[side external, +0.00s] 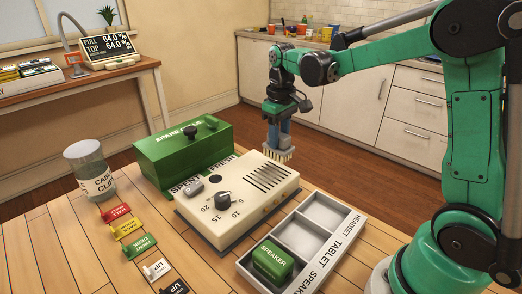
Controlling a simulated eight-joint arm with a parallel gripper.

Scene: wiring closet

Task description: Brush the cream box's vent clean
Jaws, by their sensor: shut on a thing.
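The cream box (235,205) sits on the wooden table at the middle, with a dial (223,198) marked with numbers on its top. Its vent (267,177), a set of dark slots, is on the top toward the far right. My gripper (279,122) points down beyond the vent's right end, shut on a brush (279,151) with a blue-grey body and pale bristles facing down. The bristles are close to the vent's far edge in the picture; I cannot tell whether they touch the box. The gripper's fingertips are small and partly hidden.
A green box (167,157) stands behind left of the cream box. A grey tray (333,211) with a green speaker block (272,262) lies to the right. A jar (91,172) and several coloured tags (127,227) are at left.

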